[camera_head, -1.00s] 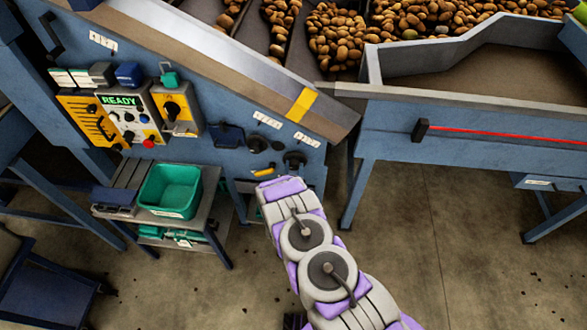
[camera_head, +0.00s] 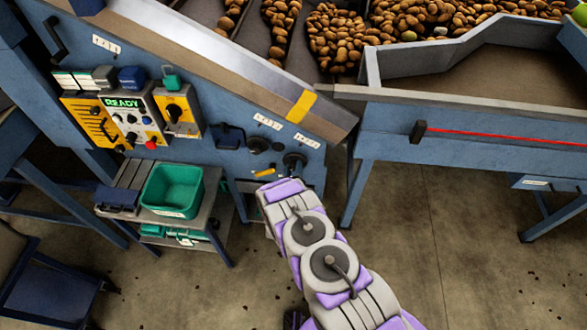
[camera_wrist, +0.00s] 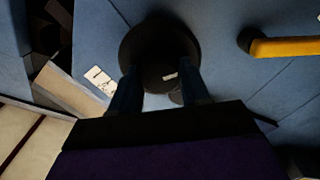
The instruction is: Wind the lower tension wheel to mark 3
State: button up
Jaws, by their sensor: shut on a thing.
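The lower tension wheel (camera_head: 294,161) is a dark round wheel on the blue machine side, right of and below another dark wheel (camera_head: 257,145). In the wrist view the lower wheel (camera_wrist: 158,45) fills the upper middle as a black disc with a small pale mark near its lower edge. My gripper (camera_wrist: 162,82) has one finger on each side of the wheel's near part and is shut on it. In the head view my arm hides the gripper. The mark numbers are too small to read, so the wheel's setting cannot be told.
White label strips (camera_head: 306,141) sit above the wheels. A yellow handle (camera_wrist: 285,46) is close beside the lower wheel. A shelf with a green bin (camera_head: 172,190) stands at left. A control panel (camera_head: 127,118) reads READY. The floor at right is mostly clear.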

jog(key=n, duration=0.4)
jog(key=shift+a+n, duration=0.25)
jog(key=shift+n, duration=2.05)
jog(key=shift+a, duration=0.1)
jog(key=o, duration=1.1)
jog(key=shift+a+f, duration=0.1)
jog(key=shift+f, duration=0.05)
jog(key=shift+c, duration=0.2)
jog(key=shift+s+d, duration=0.15)
jog(key=shift+d, duration=0.05)
jog(key=s+p, duration=0.2)
jog(key=s, duration=1.5)
jog(key=shift+a, duration=0.45)
